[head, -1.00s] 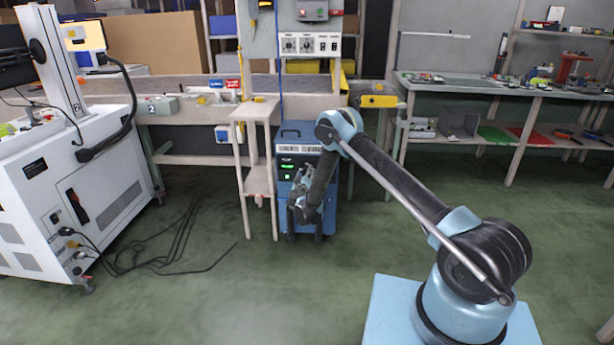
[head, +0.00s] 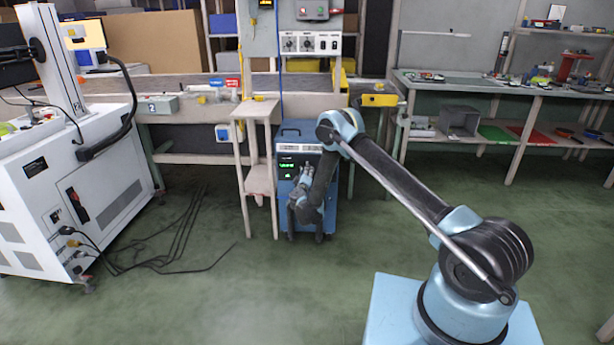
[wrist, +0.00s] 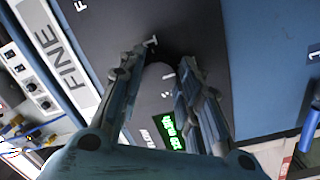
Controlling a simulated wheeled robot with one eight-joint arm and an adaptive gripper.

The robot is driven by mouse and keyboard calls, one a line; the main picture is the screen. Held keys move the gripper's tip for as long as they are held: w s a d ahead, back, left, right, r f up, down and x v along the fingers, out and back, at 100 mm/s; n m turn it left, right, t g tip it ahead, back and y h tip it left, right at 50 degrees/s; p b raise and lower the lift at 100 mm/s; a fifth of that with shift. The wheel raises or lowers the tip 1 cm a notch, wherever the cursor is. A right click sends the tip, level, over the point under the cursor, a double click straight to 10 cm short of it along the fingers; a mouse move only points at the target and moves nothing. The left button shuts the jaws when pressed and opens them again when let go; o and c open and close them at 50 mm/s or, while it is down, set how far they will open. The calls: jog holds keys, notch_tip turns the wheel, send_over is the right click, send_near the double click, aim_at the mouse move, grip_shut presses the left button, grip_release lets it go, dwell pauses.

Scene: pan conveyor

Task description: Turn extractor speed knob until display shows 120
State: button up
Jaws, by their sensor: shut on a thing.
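My gripper (head: 304,172) is at the panel, right of the display. In the wrist view my gripper (wrist: 160,68) has its two fingers on either side of the dark speed knob (wrist: 156,82), shut on it. The knob is hidden in the head view.
A narrow wooden stand (head: 257,113) is close left of the cabinet. A white machine (head: 75,185) stands at the left with cables on the floor. A workbench (head: 480,88) is at the right. The green floor in front is clear.

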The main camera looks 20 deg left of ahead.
jog(key=shift+s+a+n, duration=0.1)
jog(key=shift+a+n, duration=0.05)
jog(key=shift+n, duration=0.95)
jog(key=o, duration=1)
jog(key=shift+o, duration=0.2)
jog(key=s+d, duration=0.1)
jog(key=s, duration=0.6)
jog(key=shift+d+f, duration=0.2)
jog(key=shift+f, duration=0.05)
jog(key=shift+s, duration=0.1)
